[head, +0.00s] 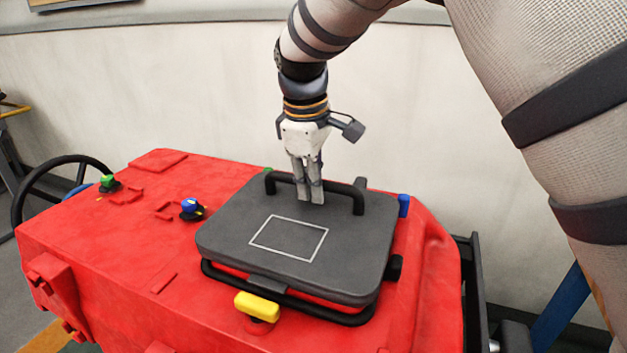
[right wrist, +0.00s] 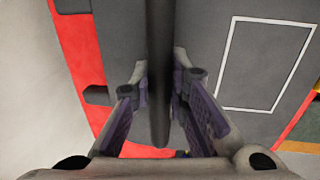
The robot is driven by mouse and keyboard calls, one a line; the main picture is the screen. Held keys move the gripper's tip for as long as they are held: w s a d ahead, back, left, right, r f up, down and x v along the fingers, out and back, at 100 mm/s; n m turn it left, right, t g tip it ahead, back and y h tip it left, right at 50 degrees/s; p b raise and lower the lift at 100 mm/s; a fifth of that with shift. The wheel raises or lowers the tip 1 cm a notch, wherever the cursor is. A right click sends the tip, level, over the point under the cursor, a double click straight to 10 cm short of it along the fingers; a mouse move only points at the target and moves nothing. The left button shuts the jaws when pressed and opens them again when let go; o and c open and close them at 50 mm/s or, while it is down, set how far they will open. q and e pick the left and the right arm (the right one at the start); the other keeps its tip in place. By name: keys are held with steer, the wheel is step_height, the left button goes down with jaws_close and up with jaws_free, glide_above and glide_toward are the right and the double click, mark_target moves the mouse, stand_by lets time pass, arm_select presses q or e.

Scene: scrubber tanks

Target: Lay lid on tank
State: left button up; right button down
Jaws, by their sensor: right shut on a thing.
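The dark grey lid (head: 240,222) has a white rectangle outline and a black bar handle (head: 346,196) near its far side. It is over the opening of the red tank (head: 120,240), close to level. Part of a black rim (head: 290,308) and a red strip show below the lid's near edge. I cannot tell whether the lid touches the rim all round. My right gripper (head: 311,196) points down and is shut on the handle. In the right wrist view the handle bar (right wrist: 160,70) runs between the two fingers (right wrist: 158,110). My left gripper is out of view.
A yellow latch (head: 257,307) sits in front of the lid. A blue knob (head: 191,207) and a green knob (head: 108,182) stand on the tank top to the left. A black steering wheel (head: 60,164) is at far left. A pale wall rises behind.

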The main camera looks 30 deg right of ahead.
mark_target(313, 204)
steer(key=shift+s+f, duration=0.1)
steer(key=shift+f, duration=0.15)
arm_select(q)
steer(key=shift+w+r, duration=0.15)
arm_select(e)
steer(key=shift+f, duration=0.15)
steer(key=shift+a+f, duration=0.1)
steer(key=shift+f, duration=0.05)
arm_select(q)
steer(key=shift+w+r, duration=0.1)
arm_select(e)
steer(key=shift+f, duration=0.55)
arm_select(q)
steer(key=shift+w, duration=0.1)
arm_select(e)
steer(key=shift+f, duration=0.45)
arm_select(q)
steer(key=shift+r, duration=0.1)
arm_select(e)
steer(key=shift+f, duration=0.2)
arm_select(q)
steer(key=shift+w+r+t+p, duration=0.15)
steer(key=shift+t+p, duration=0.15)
steer(key=shift+p, duration=0.05)
arm_select(e)
steer(key=shift+r, duration=0.15)
